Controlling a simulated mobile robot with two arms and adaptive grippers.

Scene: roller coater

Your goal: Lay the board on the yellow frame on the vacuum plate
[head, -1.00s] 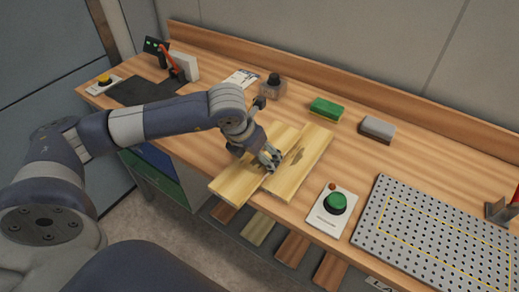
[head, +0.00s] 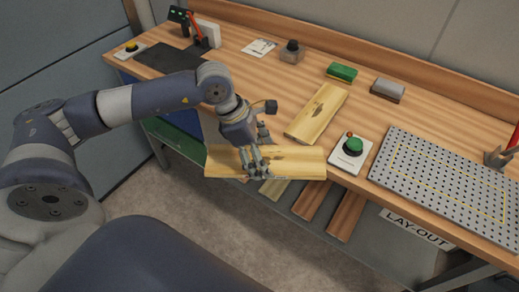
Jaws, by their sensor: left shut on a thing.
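My left gripper (head: 258,168) is shut on a light wooden board (head: 300,161), gripping it near its middle. The board is held out in front of the bench's front edge, its long side running left to right. The vacuum plate (head: 440,170), a grey perforated plate, lies on the bench at the right. The thin yellow frame (head: 397,165) is a rectangle marked on it, and no board lies there. My right gripper is not in view.
A second wooden board (head: 316,113) with a dark knot lies on the bench. More boards (head: 311,194) show below the bench.

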